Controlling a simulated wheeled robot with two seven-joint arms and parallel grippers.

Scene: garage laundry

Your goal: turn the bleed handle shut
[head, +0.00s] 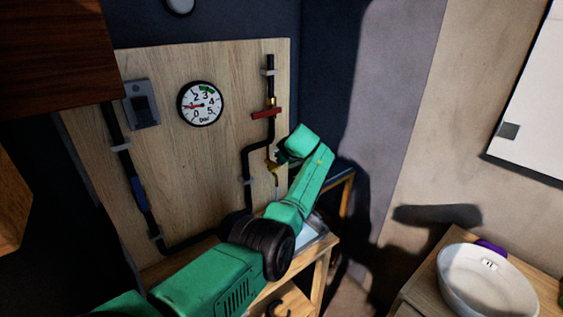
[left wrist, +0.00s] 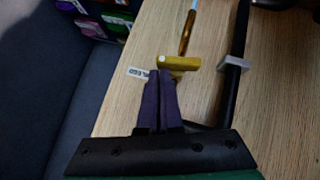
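The yellow bleed handle (left wrist: 180,63) sits on a brass bleed valve (left wrist: 187,35) and lies crosswise to its spout in the left wrist view. It shows small in the head view (head: 272,164), partly behind my arm, with a thin pale stream (head: 276,187) below it. My left gripper (left wrist: 160,72) has its purple fingers together, tips at the handle's left end. I cannot tell whether they touch it. The fingers partly cover the white bleed label (left wrist: 138,73). In the head view my green wrist hides the fingers. My right gripper is not in view.
The wooden board (head: 185,150) carries a gauge (head: 200,104), its red needle pointing left near 1. A red lever (head: 266,113) sits above the bleed valve, and a blue lever (head: 138,193) is on the left pipe. A white basin (head: 480,285) stands at right.

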